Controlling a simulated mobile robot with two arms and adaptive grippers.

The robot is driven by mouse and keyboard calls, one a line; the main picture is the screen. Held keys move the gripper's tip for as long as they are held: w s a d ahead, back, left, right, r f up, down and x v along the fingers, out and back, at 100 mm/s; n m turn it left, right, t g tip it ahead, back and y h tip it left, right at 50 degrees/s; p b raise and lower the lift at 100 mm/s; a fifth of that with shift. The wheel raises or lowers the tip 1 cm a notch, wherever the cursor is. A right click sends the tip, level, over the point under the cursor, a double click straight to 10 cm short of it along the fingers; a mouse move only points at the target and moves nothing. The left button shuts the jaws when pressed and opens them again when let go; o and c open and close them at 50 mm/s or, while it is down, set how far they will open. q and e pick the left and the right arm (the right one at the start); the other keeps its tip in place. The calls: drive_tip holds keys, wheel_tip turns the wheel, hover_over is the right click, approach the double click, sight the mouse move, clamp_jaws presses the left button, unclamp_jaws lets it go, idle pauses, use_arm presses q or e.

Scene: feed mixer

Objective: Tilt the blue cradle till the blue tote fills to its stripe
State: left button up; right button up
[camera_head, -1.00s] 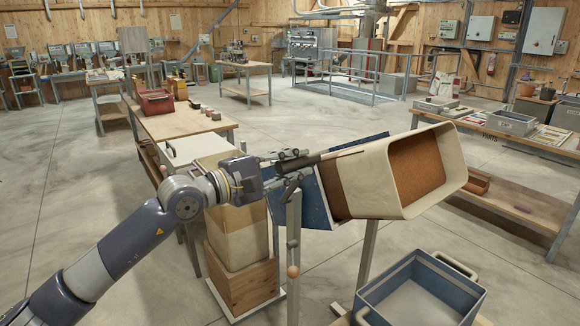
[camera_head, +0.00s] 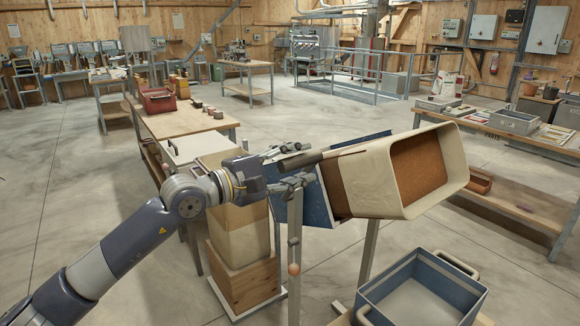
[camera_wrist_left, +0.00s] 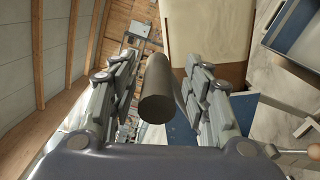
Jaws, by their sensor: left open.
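The blue cradle (camera_head: 317,203) stands tilted right of centre in the head view. It carries a cream bin (camera_head: 370,183) whose open mouth faces right and shows brown feed (camera_head: 418,166). A dark round handle bar (camera_head: 305,160) reaches left from the cradle. My left gripper (camera_head: 284,168) is open around this bar; in the left wrist view the bar's end (camera_wrist_left: 157,103) lies between the fingers with gaps on both sides. The blue tote (camera_head: 375,294), with tan handles, stands low at the right, below the bin's mouth. Its visible floor looks bare. My right gripper is out of view.
A post with a round tan knob (camera_head: 294,269) stands just below my left gripper. A cream and wood stack (camera_head: 243,283) stands left of it. A workbench (camera_head: 185,123) with a red bin is behind, and a long parts table (camera_head: 505,133) is at right.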

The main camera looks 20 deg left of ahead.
use_arm(q)
drive_tip(key=v, duration=1)
drive_tip(key=shift+s+a+f, duration=0.1)
drive_tip(key=shift+s+a, duration=0.05)
drive_tip(key=shift+a, duration=0.05)
drive_tip(key=shift+s+a, duration=0.4)
drive_tip(key=shift+s, duration=0.2)
